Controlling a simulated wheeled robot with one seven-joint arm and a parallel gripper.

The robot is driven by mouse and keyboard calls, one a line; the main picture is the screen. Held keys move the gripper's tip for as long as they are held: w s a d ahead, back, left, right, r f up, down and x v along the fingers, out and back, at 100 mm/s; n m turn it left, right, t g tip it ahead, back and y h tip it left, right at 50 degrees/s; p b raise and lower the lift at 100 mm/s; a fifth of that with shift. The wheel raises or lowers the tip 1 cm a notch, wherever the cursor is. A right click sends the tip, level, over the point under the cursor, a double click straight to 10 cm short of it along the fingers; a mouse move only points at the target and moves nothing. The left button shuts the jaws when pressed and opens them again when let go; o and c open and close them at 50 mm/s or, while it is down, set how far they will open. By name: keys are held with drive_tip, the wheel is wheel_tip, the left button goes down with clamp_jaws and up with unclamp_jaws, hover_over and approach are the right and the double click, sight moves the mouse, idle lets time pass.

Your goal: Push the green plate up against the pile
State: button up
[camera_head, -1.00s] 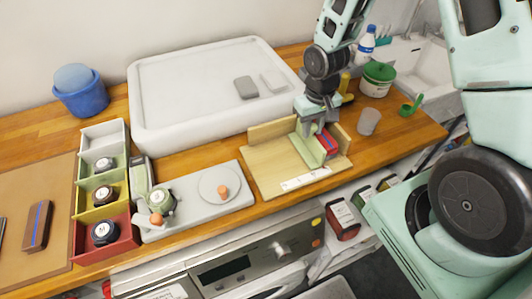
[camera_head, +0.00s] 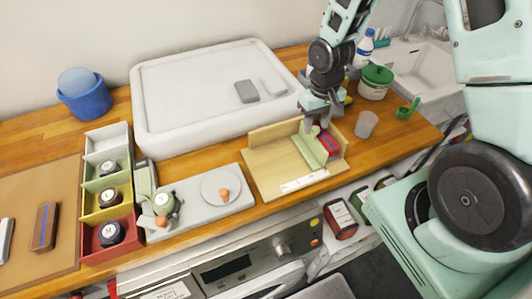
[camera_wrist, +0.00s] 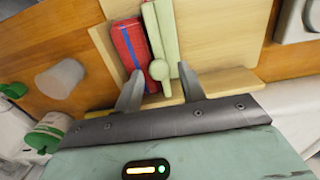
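The light green plate (camera_head: 309,150) stands on the pale wooden board, with a round knob (camera_wrist: 158,70) at its near end in the wrist view. The pile (camera_head: 328,142) of red folded cloth with a blue band lies just right of the plate. In the wrist view the pile (camera_wrist: 130,42) is left of the plate (camera_wrist: 168,30), very close; I cannot tell whether they touch. My gripper (camera_head: 317,124) is over the plate's far end. In the wrist view its two fingers (camera_wrist: 161,88) are apart, one on each side of the knob, with nothing visibly clamped.
The board (camera_head: 268,170) has a raised wooden edge at the back and a white label strip in front. A grey cup (camera_head: 366,124) and a green-lidded tub (camera_head: 375,82) stand to the right. A large white tray (camera_head: 195,95) lies behind left, a grey scale-like base (camera_head: 205,200) left.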

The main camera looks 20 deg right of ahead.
drive_tip(key=shift+r+p, duration=1.8)
drive_tip(key=shift+r, duration=0.75)
drive_tip(key=shift+a, duration=0.25)
drive_tip(key=s+a+r+n+b, duration=0.2)
drive_tip(key=s+a+b, duration=0.1)
drive_tip(key=a, duration=0.3)
drive_tip(key=s+a+r+n+b, duration=0.1)
drive_tip(key=s+a+b, duration=0.25)
drive_tip(key=a, duration=0.25)
drive_tip(key=s+a+r+n+b, duration=0.1)
drive_tip(key=s+a+n+b, duration=0.1)
drive_tip(key=s, duration=0.4)
drive_tip(key=s+a+r+n+b, duration=0.1)
drive_tip(key=s+a+n+b, duration=0.1)
drive_tip(key=s+a, duration=0.3)
drive_tip(key=s+b, duration=0.1)
drive_tip(key=s, duration=0.1)
drive_tip(key=shift+s+a+r+n+y+b, duration=0.3)
drive_tip(key=shift+n+b, duration=0.05)
drive_tip(key=shift+n, duration=0.05)
